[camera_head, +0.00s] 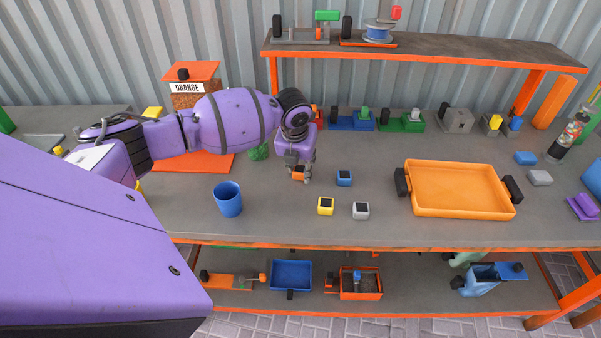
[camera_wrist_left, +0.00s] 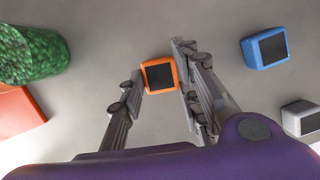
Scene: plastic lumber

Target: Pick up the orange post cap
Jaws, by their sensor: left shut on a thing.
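The orange post cap (camera_head: 298,173) is a small orange block with a dark square top, near the middle of the workbench. My left gripper (camera_head: 299,178) comes down over it from above. In the left wrist view the orange post cap (camera_wrist_left: 159,76) sits between the two fingertips of my left gripper (camera_wrist_left: 160,82), which are shut on it. Whether it still touches the bench is hard to tell. My right gripper is not in view.
Blue (camera_head: 344,178), yellow (camera_head: 325,206) and white (camera_head: 361,210) caps lie close by on the right. A blue cup (camera_head: 228,199) stands at the front left, a green cylinder (camera_head: 258,152) behind it. An orange tray (camera_head: 460,190) lies to the right. The bench front is mostly clear.

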